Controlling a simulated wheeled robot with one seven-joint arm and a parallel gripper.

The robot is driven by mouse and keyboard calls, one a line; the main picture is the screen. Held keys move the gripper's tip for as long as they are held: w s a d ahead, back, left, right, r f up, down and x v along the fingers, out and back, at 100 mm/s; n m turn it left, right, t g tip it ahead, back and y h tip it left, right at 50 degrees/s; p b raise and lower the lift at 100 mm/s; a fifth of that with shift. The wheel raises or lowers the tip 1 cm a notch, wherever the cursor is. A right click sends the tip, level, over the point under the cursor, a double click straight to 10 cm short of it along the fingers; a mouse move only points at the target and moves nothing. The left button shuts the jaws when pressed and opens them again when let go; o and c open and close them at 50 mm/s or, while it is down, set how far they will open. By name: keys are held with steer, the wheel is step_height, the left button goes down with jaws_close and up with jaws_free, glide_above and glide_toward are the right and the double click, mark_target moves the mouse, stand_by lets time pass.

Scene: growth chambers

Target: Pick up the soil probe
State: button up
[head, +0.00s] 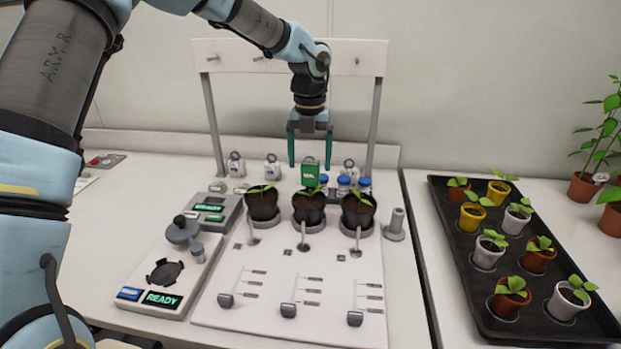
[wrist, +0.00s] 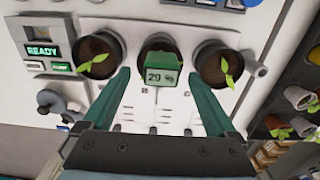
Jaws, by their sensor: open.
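The soil probe (head: 310,172) is a small green box with a pale display, standing upright in the middle dark pot (head: 308,211) behind the seedling. In the wrist view the probe (wrist: 163,78) shows a reading of about 29 %, and its lower part is hidden. My gripper (head: 310,164) is open above the middle pot, its green fingers pointing down on either side of the probe in the picture. In the wrist view my gripper (wrist: 159,73) has one finger to each side of the probe, with visible gaps. I cannot tell whether the tips reach its depth.
Dark pots with seedlings flank it at left (head: 262,204) and right (head: 358,211). A white frame (head: 376,125) stands behind. A device reading READY (head: 163,299) is at left. A black tray (head: 463,281) of several potted plants is at right. Small blue-capped bottles (head: 364,186) stand behind the pots.

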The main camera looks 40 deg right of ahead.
mark_target(311, 180)
steer(key=shift+d+f+p, duration=0.15)
steer(key=shift+f+p, duration=1.4)
steer(key=shift+f, duration=1.6)
jaws_close()
